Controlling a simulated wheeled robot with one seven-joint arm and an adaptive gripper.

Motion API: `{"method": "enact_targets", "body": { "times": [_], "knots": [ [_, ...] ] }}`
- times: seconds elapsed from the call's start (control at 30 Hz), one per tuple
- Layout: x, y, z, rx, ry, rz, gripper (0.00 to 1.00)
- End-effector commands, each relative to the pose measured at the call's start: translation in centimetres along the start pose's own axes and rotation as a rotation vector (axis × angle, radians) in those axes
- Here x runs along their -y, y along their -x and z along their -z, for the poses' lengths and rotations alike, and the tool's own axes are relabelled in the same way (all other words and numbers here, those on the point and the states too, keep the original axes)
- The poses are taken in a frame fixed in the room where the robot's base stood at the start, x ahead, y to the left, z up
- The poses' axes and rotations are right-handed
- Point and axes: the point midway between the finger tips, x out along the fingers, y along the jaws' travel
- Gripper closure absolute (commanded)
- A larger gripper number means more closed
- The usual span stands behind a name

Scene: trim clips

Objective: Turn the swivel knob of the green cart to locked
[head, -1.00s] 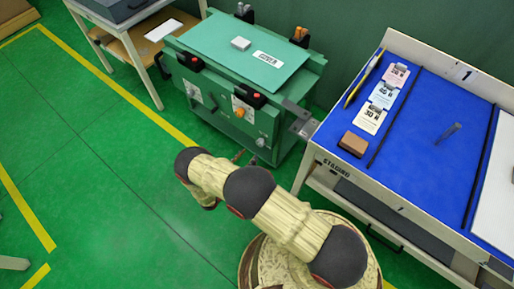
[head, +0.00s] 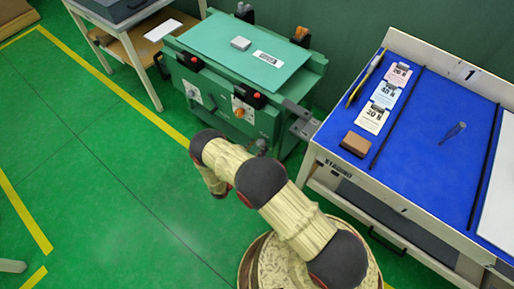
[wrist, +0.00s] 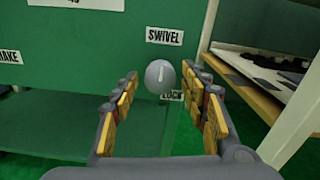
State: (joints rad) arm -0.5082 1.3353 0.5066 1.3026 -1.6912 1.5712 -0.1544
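The green cart (head: 250,52) stands at the back in the head view, with its control panel facing me. Its grey round swivel knob (wrist: 160,77) is central in the wrist view, below the SWIVEL label (wrist: 164,36). A short pale mark on the knob points roughly up and down. A LOCK label (wrist: 172,96) sits at the knob's lower right, partly covered. My gripper (wrist: 161,80) is open, with one finger on each side of the knob in the picture. I cannot tell whether the fingers touch it.
A bench with a blue top (head: 425,120) stands close to the cart's right. A metal bracket (head: 302,122) sticks out between them. A wooden table (head: 140,45) stands to the left. The green floor in front is clear.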

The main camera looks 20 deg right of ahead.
Motion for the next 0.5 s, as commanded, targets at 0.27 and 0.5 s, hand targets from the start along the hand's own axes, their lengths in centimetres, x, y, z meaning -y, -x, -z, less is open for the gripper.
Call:
{"method": "enact_targets", "body": {
  "times": [0.27,0.5],
  "knots": [
    [0.0,0.02,0.02,0.0,0.0,0.0,0.73],
    [0.0,0.02,0.02,0.0,0.0,0.0,0.87]
  ]
}}
